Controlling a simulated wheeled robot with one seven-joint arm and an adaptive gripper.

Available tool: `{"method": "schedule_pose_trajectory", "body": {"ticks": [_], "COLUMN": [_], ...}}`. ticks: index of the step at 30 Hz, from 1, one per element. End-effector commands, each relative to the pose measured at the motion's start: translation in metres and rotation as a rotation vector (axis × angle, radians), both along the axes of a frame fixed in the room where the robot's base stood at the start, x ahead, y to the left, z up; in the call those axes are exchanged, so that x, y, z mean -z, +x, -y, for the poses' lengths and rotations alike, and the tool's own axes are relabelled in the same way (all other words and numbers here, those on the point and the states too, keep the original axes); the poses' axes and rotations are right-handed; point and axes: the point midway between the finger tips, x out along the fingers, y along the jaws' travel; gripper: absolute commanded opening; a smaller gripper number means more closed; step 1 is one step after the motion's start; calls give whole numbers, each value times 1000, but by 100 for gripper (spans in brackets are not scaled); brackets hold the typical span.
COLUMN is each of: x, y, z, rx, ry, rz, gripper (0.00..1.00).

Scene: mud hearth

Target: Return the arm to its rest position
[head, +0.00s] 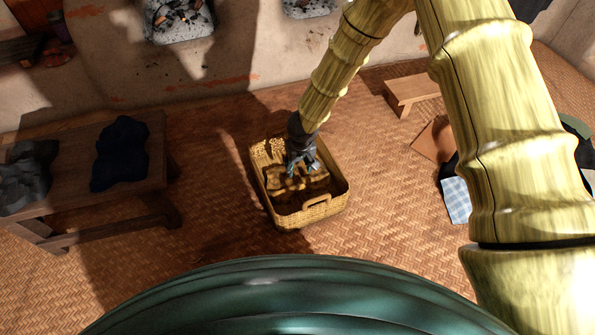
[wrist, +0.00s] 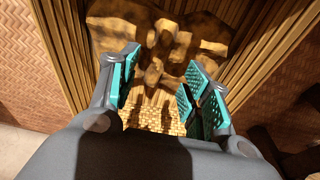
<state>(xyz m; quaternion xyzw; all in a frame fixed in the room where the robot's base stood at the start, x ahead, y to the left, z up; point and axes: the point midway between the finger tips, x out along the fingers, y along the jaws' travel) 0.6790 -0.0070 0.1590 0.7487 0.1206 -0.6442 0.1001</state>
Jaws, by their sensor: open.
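My gripper (head: 302,162) is at the end of my extended arm, over the inside of a woven basket (head: 312,214) on the floor. In the wrist view my gripper (wrist: 160,95) is open, with its teal pads apart and nothing held between them. A lumpy brown thing (head: 292,184) lies in the basket below the fingers. It also shows in the wrist view (wrist: 158,40), beyond the fingertips. I cannot tell whether the fingers touch it. The basket's woven bottom (wrist: 150,112) shows between the fingers.
A low wooden table (head: 75,188) at left holds a dark cloth-like lump (head: 120,152) and a grey lump (head: 28,172). A small wooden bench (head: 408,90) and a checked cloth (head: 455,200) are at right. Trays with dark bits (head: 180,22) stand at the back. Matted floor around the basket is clear.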

Motion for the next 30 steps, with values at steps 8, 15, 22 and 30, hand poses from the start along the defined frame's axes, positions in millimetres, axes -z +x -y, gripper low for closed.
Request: {"method": "schedule_pose_trajectory", "body": {"ticks": [8,15,22,30], "x": [-38,-47,-54,-102], "y": [-5,-7,-7,-7], "z": [2,3,3,2], "rx": [1,0,0,0], "ry": [1,-1,-1,0], "rz": [0,0,0,0], "gripper": [48,48,48,48]}}
